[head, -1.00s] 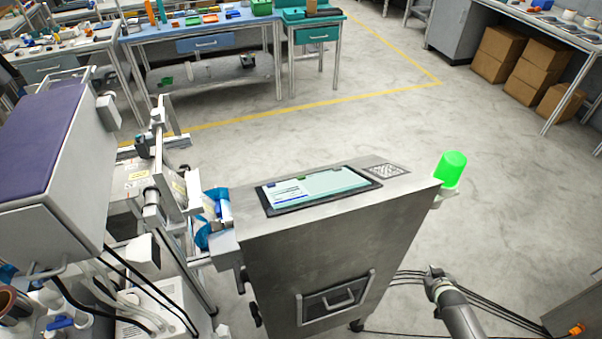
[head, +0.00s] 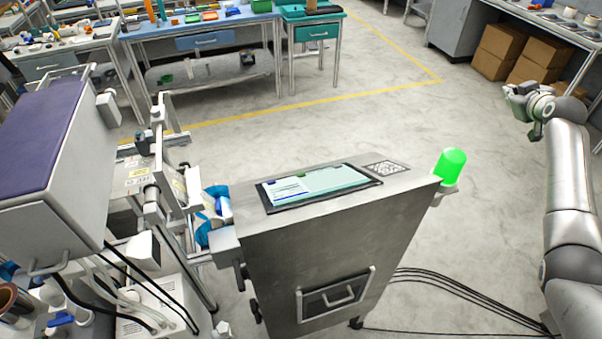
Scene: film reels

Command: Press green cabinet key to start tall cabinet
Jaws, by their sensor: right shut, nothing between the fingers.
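The tall grey metal cabinet (head: 315,245) stands in the middle of the view. A flat screen (head: 318,186) lies on its top, with a white panel on the left, a pale teal area on the right and a small dark green mark at its upper edge. The lettering is too small to read. A bright green cylinder (head: 450,166), like a lamp, sits at the cabinet's right corner. My right gripper (head: 518,100) is shut and empty, up and to the right of the green cylinder, apart from it. My left gripper is out of view.
A machine with a purple-topped housing (head: 45,135) and hoses stands close on the cabinet's left. Black cables (head: 450,285) run over the floor at right. Workbenches (head: 205,45) and cardboard boxes (head: 495,55) are at the back. The floor between is open.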

